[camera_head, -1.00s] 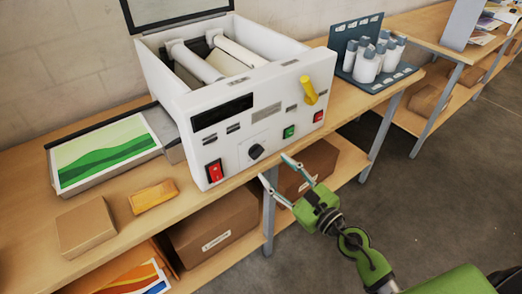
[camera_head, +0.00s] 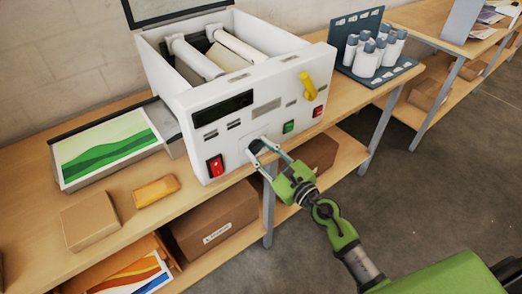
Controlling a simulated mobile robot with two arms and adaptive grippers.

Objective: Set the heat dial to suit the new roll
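The white roll laminator (camera_head: 290,82) stands on the wooden bench with its top open and rollers showing. Its black heat dial (camera_head: 256,146) is low on the front panel, partly hidden by my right gripper. My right gripper (camera_head: 257,146) is at the panel, one fingertip on either side of the dial. I cannot tell whether the fingers touch the dial or stand just off it. The dial's pointer and markings are too small and covered to read. The dark display (camera_head: 222,110) above shows no readable figures. My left gripper is not in view.
A red rocker switch (camera_head: 215,166), a green button (camera_head: 288,127), a red button (camera_head: 318,112) and a yellow lever (camera_head: 308,85) are on the same panel. A tray of printed sheets (camera_head: 105,150), a box (camera_head: 90,221) and a bottle rack (camera_head: 358,22) flank the laminator.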

